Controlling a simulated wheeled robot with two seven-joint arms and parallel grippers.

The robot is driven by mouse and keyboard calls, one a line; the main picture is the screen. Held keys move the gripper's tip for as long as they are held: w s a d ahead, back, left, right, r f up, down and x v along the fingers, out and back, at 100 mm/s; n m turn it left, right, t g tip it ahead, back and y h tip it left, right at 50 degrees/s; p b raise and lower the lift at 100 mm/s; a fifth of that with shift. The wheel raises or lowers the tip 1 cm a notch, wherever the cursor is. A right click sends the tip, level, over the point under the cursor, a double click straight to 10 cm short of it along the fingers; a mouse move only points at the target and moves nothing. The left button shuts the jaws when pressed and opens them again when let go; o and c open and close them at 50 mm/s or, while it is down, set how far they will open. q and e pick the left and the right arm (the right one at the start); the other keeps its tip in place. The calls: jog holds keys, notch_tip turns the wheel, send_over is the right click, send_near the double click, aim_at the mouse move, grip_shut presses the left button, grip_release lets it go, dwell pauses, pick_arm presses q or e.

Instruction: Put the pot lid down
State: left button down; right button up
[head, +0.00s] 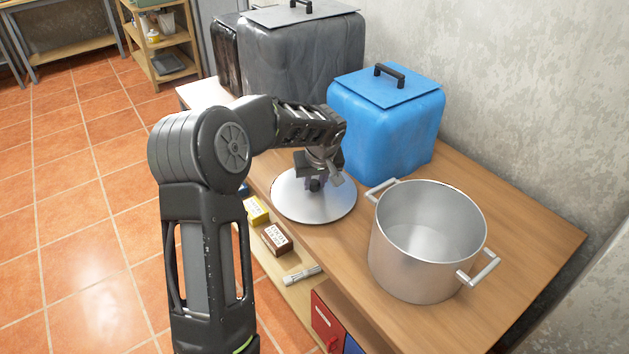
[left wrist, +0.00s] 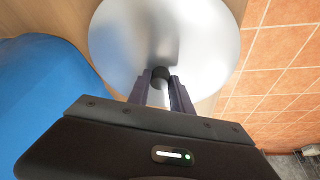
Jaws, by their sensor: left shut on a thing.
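The pot lid (head: 290,203) is a round silver disc with a dark knob, at the front edge of the wooden bench, left of the pot. I cannot tell whether it rests on the wood or is just above it. My left gripper (head: 317,184) is over its middle, shut on the knob. In the left wrist view the lid (left wrist: 120,45) fills the top centre, and the fingers (left wrist: 160,92) close around the knob. The silver pot (head: 425,270) stands open and empty on the bench, with two side handles. My right gripper is not in view.
A blue lidded bin (head: 385,130) stands right behind the lid, and dark bins (head: 300,65) stand farther back. A wall (head: 530,100) bounds the bench behind. A shelf below the bench holds a yellow box (head: 256,211) and a brown box (head: 276,239). Bare bench top (head: 530,235) lies right of the pot.

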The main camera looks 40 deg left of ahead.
pick_arm(q)
jog(key=shift+f, duration=0.2)
jog(key=c, duration=1.1)
grip_release()
jog(key=shift+c, duration=0.2)
jog(key=shift+r, duration=0.15)
jog(key=shift+r, duration=0.15)
jog(key=v, duration=1.2)
